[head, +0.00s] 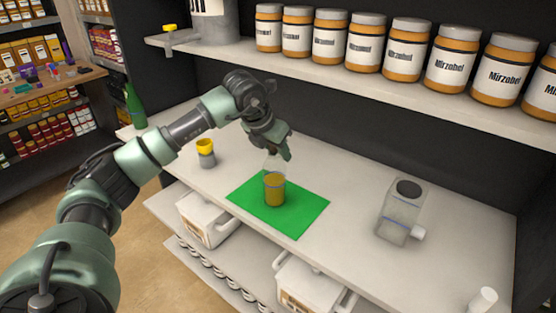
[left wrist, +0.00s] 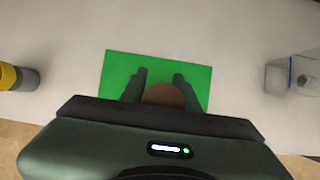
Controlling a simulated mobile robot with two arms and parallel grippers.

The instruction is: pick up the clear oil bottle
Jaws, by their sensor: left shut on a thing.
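The clear oil bottle (head: 274,190), with amber oil in its lower part, is upright over the green mat (head: 305,212) on the white counter. My left gripper (head: 276,152) comes down from above and is shut on the bottle's upper part, which it partly hides. In the left wrist view, the bottle's round brown shape (left wrist: 164,95) shows between the two fingers, with the green mat (left wrist: 118,70) behind. I cannot tell whether the bottle's base touches the mat. My right gripper is not in view.
A clear square container with a black cap (head: 409,188) stands right of the mat. A grey pot with a yellow top (head: 205,152) stands left. A green bottle (head: 136,108) is at the far left. Several jars line the shelf (head: 400,91) above. The counter's right half is mostly free.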

